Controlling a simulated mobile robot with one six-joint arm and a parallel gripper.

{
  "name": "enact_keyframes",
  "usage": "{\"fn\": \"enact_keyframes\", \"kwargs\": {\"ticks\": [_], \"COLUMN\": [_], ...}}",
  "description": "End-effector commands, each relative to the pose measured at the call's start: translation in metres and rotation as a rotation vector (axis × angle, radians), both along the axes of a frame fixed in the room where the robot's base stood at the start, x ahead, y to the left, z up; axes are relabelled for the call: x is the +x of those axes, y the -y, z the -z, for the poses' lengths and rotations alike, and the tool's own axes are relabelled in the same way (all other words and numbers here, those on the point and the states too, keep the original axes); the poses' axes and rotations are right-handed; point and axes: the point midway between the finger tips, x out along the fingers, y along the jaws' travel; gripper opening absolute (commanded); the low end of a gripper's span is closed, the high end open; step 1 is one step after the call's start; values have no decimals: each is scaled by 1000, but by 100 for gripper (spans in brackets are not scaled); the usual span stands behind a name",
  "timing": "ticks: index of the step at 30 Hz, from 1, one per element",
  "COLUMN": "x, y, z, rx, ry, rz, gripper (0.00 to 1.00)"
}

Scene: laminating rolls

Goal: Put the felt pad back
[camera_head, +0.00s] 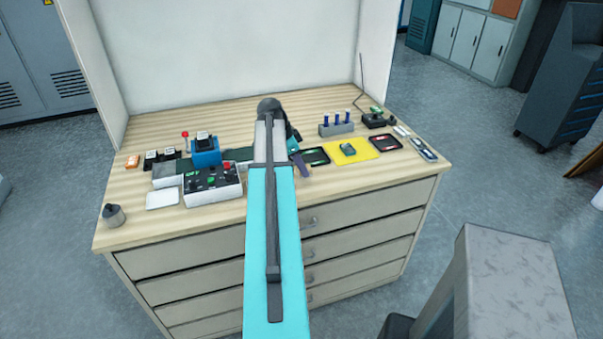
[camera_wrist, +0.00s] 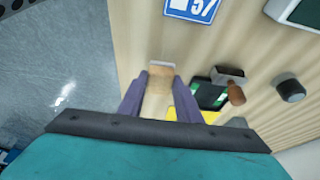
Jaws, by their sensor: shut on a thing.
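My gripper (camera_wrist: 161,84) has purple fingers, shut on a small tan, wood-coloured block with a pale grey edge, which I take to be the felt pad (camera_wrist: 161,72). It is held over the light wooden worktop near its edge, and I cannot tell how high. In the head view my gripper (camera_head: 302,164) shows beside the end of my arm, and the pad cannot be made out there. A tool with a brown wooden handle (camera_wrist: 236,94) and a grey head lies to the right of the pad in the wrist view.
A yellow mat (camera_head: 367,143) lies right of my gripper between two dark trays (camera_head: 315,157) (camera_head: 387,142). A grey block with blue pegs (camera_head: 337,130) stands behind. A control box (camera_head: 212,186) and a blue device (camera_head: 206,158) stand left. The front left worktop (camera_head: 150,223) has bare room.

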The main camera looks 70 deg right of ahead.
Motion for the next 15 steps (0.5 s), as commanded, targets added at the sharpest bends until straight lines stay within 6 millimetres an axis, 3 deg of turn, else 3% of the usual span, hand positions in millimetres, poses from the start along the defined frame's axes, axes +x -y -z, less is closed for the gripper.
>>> {"fn": "enact_keyframes", "kwargs": {"ticks": [15], "x": [0], "y": [0], "z": [32], "rx": [0], "ry": [0], "rz": [-1], "gripper": [13]}}
